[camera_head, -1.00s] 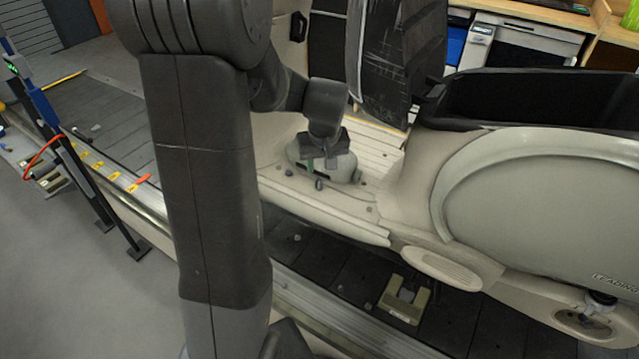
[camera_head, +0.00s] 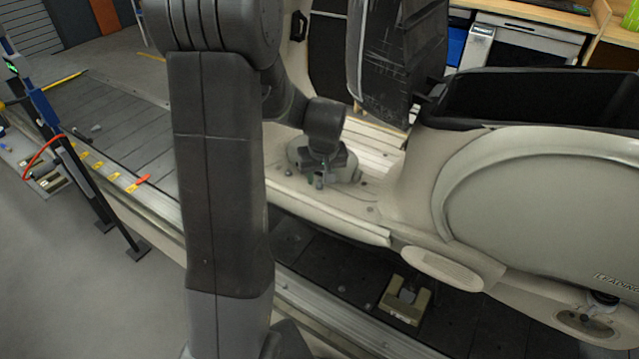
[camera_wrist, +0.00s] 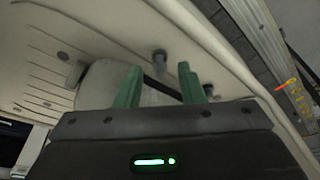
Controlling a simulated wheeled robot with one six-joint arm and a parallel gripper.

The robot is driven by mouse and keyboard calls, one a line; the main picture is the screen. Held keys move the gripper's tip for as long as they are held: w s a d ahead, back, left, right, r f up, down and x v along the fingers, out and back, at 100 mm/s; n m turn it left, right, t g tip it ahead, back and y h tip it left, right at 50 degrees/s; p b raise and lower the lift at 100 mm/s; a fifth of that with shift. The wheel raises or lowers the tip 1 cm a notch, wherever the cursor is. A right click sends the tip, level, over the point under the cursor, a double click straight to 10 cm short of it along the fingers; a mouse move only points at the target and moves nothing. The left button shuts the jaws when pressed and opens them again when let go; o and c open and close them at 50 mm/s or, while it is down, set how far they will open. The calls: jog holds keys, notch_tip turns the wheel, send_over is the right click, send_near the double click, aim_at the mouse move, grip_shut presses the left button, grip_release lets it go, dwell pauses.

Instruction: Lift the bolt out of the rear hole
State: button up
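A small grey bolt (camera_wrist: 160,62) stands upright on the beige panel (camera_wrist: 200,35) in the wrist view, just beyond my fingertips and between their lines. In the head view a bolt (camera_head: 320,181) shows right at my gripper (camera_head: 318,170), partly crowded by it. My gripper (camera_wrist: 159,80) has two green fingers set apart with nothing between the tips. A second grey bolt-like piece (camera_wrist: 75,73) stands to the left in the wrist view. I cannot tell the bolt's hole, which its base hides.
A grey rounded dome (camera_head: 305,158) sits under my gripper. A dark seat back (camera_head: 400,60) rises behind, and a large beige cover (camera_head: 545,200) stands to the right. The conveyor floor (camera_head: 340,270) runs below the panel with a small beige block (camera_head: 405,300) on it.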

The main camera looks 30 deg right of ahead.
jog(key=shift+f, duration=0.1)
jog(key=shift+c, duration=0.4)
grip_shut()
